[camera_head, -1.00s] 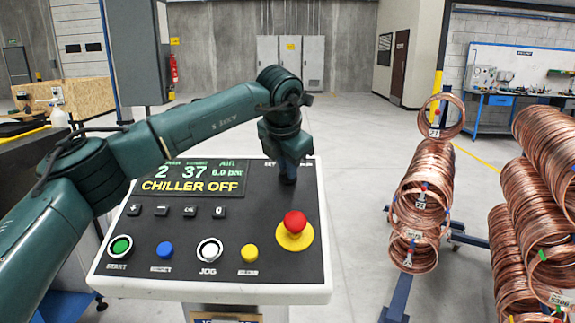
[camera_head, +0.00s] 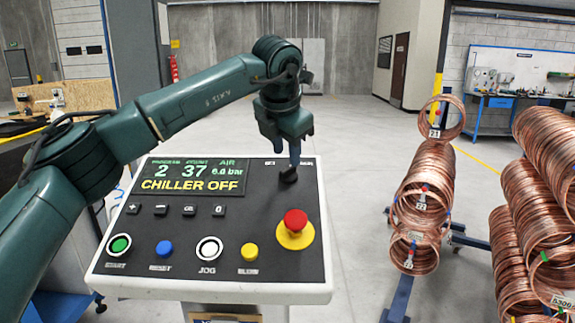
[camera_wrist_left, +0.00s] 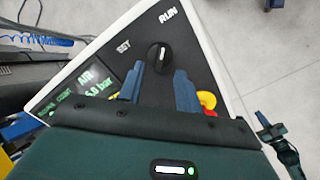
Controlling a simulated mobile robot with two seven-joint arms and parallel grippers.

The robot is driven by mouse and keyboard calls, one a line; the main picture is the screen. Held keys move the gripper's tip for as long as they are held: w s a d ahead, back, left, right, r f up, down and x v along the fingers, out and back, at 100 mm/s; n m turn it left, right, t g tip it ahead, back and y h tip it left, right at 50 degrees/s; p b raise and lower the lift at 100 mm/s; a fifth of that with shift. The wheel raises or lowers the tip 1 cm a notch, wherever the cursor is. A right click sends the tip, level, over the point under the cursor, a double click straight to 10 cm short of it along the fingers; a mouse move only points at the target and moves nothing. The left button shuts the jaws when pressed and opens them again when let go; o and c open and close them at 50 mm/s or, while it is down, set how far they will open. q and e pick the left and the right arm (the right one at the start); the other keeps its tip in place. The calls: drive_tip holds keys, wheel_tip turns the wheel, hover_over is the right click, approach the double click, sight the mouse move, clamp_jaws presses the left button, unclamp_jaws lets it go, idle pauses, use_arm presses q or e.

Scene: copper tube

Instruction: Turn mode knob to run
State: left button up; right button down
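The black mode knob (camera_head: 288,175) is at the upper right of the control panel (camera_head: 232,284). In the left wrist view the knob (camera_wrist_left: 159,56) has a white mark that runs roughly toward the RUN label (camera_wrist_left: 168,15), not toward the SET label (camera_wrist_left: 123,46). My left gripper (camera_head: 293,153) is above the knob, fingers downward. In the left wrist view its two fingers (camera_wrist_left: 158,80) are spread, with nothing between them, and look clear of the knob.
A red emergency button (camera_head: 296,220) on a yellow base is just below the knob. The panel display (camera_head: 192,177) reads CHILLER OFF. Several copper coils (camera_head: 424,190) stand on a rack to the right. Open floor lies behind the panel.

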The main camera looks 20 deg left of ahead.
use_arm(q)
drive_tip(key=v, duration=0.8)
drive_tip(key=shift+r+b, duration=0.35)
drive_tip(key=shift+b, duration=0.1)
use_arm(e)
drive_tip(key=shift+a+r, duration=0.1)
drive_tip(key=shift+a, duration=0.25)
use_arm(q)
drive_tip(key=shift+s+f, duration=0.1)
drive_tip(key=shift+s, duration=0.05)
use_arm(e)
drive_tip(key=shift+s+d+f, duration=0.1)
drive_tip(key=shift+f, duration=0.1)
